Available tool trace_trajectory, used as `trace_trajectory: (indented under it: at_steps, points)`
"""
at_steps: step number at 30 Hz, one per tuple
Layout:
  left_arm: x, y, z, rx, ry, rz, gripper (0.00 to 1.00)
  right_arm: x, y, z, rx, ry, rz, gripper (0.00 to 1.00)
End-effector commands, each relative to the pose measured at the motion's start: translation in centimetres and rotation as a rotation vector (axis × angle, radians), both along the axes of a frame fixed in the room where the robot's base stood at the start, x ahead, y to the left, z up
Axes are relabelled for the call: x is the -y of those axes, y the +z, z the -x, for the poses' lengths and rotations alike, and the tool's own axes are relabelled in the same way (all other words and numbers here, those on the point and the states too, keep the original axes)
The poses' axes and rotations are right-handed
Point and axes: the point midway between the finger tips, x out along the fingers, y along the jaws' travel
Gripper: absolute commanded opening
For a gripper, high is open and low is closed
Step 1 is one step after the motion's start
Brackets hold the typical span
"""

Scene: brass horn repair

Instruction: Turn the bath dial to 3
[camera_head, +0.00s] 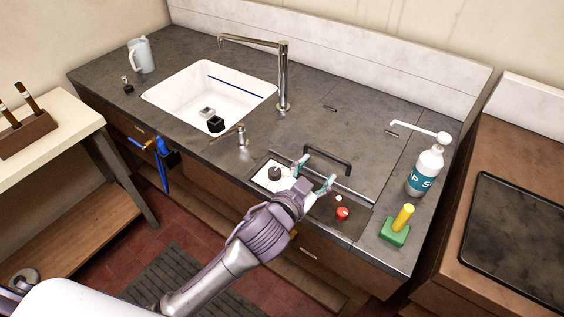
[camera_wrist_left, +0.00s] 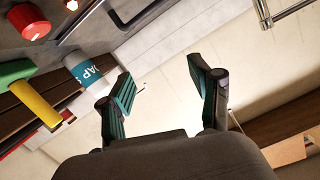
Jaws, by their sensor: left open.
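The bath dial looks to be the black knob (camera_head: 274,173) on a white plate (camera_head: 266,183) at the front of the grey counter in the head view. Its pointer and numbers are too small to read. My left gripper (camera_head: 315,172) is open and empty, just right of the knob and above the panel, apart from the knob. In the left wrist view my left gripper (camera_wrist_left: 160,70) has its two green-padded fingers spread with nothing between them; the black knob does not show there. My right gripper is not in view.
A red knob (camera_head: 342,213) sits right of my gripper; a black handle (camera_head: 328,160) stands behind it. A soap bottle (camera_head: 425,170) and a green block with a yellow grip (camera_head: 396,228) stand at the right. A sink (camera_head: 205,90) and tap (camera_head: 283,75) lie behind left.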

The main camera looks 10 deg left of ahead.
Motion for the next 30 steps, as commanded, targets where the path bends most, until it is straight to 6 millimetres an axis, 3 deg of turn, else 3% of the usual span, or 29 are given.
trace_trajectory:
  at_steps: [4, 6, 9, 12, 16, 20, 23, 27, 30]
  points:
    - [6.5, 6.9, -1.6, 0.306, -0.216, -0.034, 0.64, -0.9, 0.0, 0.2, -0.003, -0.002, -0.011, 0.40]
    - [10.0, 9.8, -1.2, 0.454, -0.352, -0.067, 0.64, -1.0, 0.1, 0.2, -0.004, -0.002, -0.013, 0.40]
    - [15.0, 12.5, 0.8, 0.657, -0.597, -0.146, 0.64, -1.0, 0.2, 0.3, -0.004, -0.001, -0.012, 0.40]
    - [18.6, 12.4, 3.4, 0.807, -0.880, -0.276, 0.64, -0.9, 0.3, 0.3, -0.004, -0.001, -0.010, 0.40]
    - [19.6, 8.6, 5.4, 0.876, -1.256, -0.521, 0.64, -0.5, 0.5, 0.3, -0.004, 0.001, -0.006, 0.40]
    - [15.3, 3.3, 4.2, 0.770, -1.591, -0.847, 0.64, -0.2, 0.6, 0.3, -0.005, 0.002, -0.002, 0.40]
    - [8.5, 0.6, 1.1, 0.563, -1.776, -1.127, 0.64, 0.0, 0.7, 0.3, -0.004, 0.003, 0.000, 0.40]
    - [-2.4, 0.5, -3.6, 0.182, -1.877, -1.448, 0.64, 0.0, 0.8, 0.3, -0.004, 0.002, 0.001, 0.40]
    - [-8.3, 2.0, -5.6, -0.040, -1.871, -1.579, 0.64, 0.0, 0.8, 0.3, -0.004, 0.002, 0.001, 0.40]
